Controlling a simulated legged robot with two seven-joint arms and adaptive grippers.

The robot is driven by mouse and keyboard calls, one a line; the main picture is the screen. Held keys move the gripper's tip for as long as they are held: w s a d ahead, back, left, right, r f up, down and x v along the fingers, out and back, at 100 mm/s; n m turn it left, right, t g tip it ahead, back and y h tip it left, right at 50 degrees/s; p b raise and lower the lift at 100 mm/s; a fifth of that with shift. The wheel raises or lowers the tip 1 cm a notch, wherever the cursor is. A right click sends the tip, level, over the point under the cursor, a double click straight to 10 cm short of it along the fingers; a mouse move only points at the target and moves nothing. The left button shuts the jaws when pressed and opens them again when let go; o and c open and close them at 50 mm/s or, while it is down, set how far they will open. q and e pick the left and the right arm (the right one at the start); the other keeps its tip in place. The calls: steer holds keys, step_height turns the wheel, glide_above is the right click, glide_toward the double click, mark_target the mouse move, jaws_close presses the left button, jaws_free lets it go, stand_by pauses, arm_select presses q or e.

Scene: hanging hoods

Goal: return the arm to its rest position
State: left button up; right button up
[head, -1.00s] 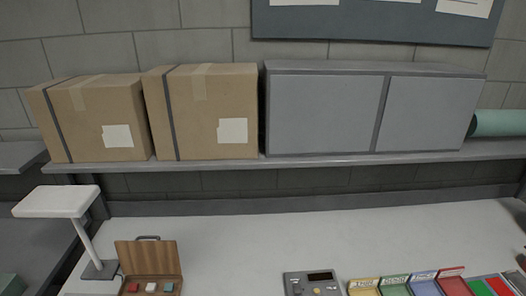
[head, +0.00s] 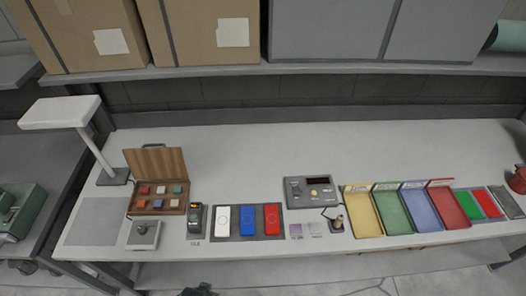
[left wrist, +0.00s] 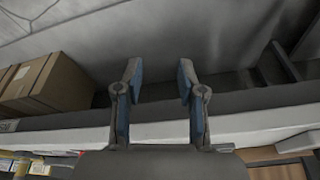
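My left gripper (left wrist: 160,75) shows in the left wrist view. Its two blue-padded fingers are apart, with nothing between them. Behind them are a pale ledge and a dark grey surface, and the fingers appear clear of both. A dark shape (head: 198,291) just enters the bottom edge of the head view, and I cannot tell what it is. No arm is clearly visible in the head view. My right gripper is not in view.
The white workbench (head: 330,150) holds a wooden case (head: 157,162), a lamp (head: 62,112), red, blue and white blocks on a mat, a grey device (head: 309,190) and coloured trays (head: 390,212). A shelf above carries cardboard boxes (head: 85,38) and a grey cabinet (head: 330,30). The bench's back is clear.

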arm_select(q)
steer(key=s+f+g+b, duration=0.1)
steer(key=s+f, duration=0.2)
steer(key=f, duration=1)
steer(key=s+f, duration=0.3)
steer(key=f, duration=0.9)
steer(key=s+a+f+g+b, duration=0.1)
steer(key=s+a+f, duration=0.2)
steer(key=s+f, duration=0.9)
steer(key=s, duration=0.3)
steer(key=shift+a, duration=0.2)
